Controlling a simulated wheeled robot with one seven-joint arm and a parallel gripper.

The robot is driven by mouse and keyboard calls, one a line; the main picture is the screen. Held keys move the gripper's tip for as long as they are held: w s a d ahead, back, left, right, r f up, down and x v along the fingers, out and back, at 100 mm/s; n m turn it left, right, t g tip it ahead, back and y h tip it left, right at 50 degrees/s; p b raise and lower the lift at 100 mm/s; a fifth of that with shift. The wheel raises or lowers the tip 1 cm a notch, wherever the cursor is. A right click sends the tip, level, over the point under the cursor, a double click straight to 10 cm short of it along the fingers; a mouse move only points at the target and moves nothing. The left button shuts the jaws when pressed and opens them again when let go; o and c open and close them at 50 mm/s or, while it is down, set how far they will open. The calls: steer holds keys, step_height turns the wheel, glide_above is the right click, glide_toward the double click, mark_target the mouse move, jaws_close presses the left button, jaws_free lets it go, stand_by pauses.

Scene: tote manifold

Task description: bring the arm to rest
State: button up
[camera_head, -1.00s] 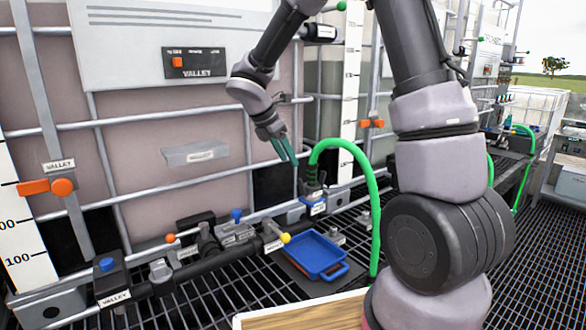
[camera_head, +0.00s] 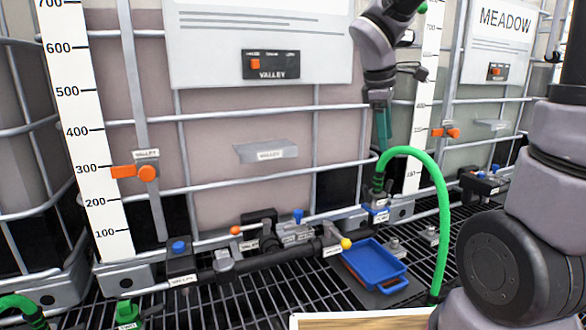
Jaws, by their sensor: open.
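My arm rises at the right of the head view and bends over toward the tanks. My gripper (camera_head: 382,135) points down in front of the tank cage, with its teal fingers just above the top of the green hose (camera_head: 432,185). The fingers overlap in this view. Nothing shows between them. I cannot tell how far the fingertips are from the hose.
A tank labelled VALLEY (camera_head: 230,120) with metal bars stands behind. Valves and a dark pipe (camera_head: 240,265) run along its foot. A blue tray (camera_head: 375,262) lies on the grating. A wooden-topped box (camera_head: 360,320) is at the front edge. A tank labelled MEADOW stands right.

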steer(key=s+d+r+m+t+y, duration=0.2)
steer(key=s+r+m+t+y, duration=0.2)
steer(key=s+m, duration=0.9)
step_height(320, 180, up, 4)
steer(key=m, duration=0.3)
steer(key=shift+f+t+y, duration=0.25)
steer(key=shift+t+y, duration=0.15)
